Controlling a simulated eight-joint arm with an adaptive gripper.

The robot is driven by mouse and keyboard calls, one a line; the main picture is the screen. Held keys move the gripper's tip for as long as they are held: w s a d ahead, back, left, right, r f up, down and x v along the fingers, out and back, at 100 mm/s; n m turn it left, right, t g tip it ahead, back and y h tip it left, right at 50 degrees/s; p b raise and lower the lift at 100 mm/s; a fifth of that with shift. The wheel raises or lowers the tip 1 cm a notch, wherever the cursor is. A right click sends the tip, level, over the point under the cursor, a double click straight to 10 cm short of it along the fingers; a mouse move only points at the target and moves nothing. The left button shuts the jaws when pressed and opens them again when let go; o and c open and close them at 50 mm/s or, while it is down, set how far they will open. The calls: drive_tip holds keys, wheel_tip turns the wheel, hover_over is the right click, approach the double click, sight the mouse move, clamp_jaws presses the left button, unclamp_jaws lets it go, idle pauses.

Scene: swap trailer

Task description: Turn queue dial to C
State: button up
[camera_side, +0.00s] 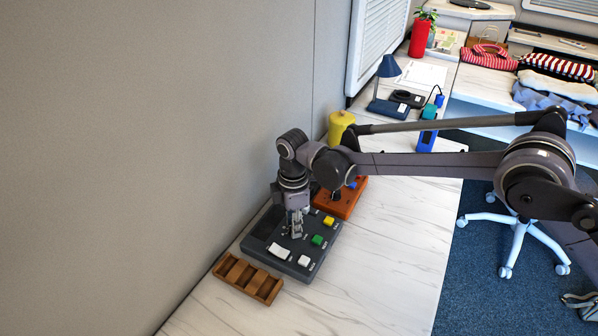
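A dark grey control panel (255,246) lies on the white marbled counter. It carries a white rocker-like switch (280,248), a white button (304,261), a green button (318,240) and a yellow button (328,221). My gripper (295,234) points straight down over the middle of the panel, with its fingertips at or just above its surface. The queue dial is not clearly visible; my gripper covers that part of the panel. The letter marks are too small to read. I cannot tell whether the fingers are open or shut on something.
A wooden tray with compartments (267,291) lies in front of the panel. An orange box (347,203) stands behind it, near a yellow canister (340,124). A blue lamp (388,68) is farther back. The wall is close on the left. The counter to the right is clear.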

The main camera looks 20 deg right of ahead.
clamp_jaws()
drive_tip(key=shift+m, duration=0.4)
drive_tip(key=m, duration=0.3)
drive_tip(key=shift+m, duration=0.3)
drive_tip(key=m, duration=0.3)
drive_tip(key=shift+m, duration=0.3)
drive_tip(key=m, duration=0.4)
drive_tip(key=shift+m, duration=2.1)
